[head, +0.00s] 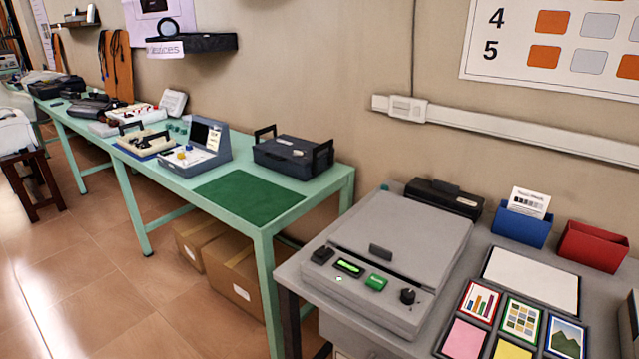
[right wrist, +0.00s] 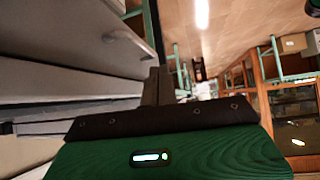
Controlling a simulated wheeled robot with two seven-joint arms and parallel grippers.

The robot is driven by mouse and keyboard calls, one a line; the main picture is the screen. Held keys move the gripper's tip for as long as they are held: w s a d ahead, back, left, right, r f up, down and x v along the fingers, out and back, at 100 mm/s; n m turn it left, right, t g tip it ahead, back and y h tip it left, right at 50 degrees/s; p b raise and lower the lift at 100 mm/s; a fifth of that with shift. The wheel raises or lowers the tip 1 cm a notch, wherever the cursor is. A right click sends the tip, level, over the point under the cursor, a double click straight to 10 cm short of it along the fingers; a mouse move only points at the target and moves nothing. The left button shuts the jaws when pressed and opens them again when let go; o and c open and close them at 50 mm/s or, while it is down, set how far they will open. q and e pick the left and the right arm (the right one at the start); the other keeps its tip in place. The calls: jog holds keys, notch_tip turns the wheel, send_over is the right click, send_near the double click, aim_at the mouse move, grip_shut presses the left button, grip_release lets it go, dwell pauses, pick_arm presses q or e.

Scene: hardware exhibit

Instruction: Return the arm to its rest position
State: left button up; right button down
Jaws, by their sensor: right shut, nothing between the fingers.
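My right gripper (right wrist: 158,75) shows in the right wrist view, with its dark fingers together and nothing between them. It points past a grey cabinet-like surface (right wrist: 80,35) on the left of that view, with open floor beyond. I cannot tell whether it touches that surface. My left gripper is in neither view. Neither gripper shows clearly in the head view.
A grey bench (head: 405,185) carries a flat grey machine (head: 400,235), a blue holder (head: 522,226), a red holder (head: 593,246) and several coloured cards. A green table (head: 340,172) with devices stands left. Cardboard boxes (head: 240,280) sit beneath it. Tiled floor (head: 130,290) at left is clear.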

jog(key=s+d+f+m+g+h, duration=0.3)
jog(key=s+f+m+h, duration=0.3)
jog(key=s+f, duration=0.45)
notch_tip(320, 180, down, 25)
jog(key=s+a+g, duration=0.2)
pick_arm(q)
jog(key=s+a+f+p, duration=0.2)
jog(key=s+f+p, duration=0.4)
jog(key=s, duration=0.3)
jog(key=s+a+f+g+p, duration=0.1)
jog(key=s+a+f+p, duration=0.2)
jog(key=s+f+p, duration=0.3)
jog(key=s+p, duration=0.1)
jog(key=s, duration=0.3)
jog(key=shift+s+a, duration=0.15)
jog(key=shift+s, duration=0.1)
pick_arm(e)
jog(key=s+d+f, duration=0.2)
jog(key=s+f, duration=0.3)
jog(key=s, duration=0.4)
jog(key=s+d+f+g, duration=0.1)
jog(key=s+d+f, duration=0.2)
jog(key=s+f, duration=0.3)
jog(key=s, duration=0.4)
jog(key=shift+s+d+f+h, duration=0.3)
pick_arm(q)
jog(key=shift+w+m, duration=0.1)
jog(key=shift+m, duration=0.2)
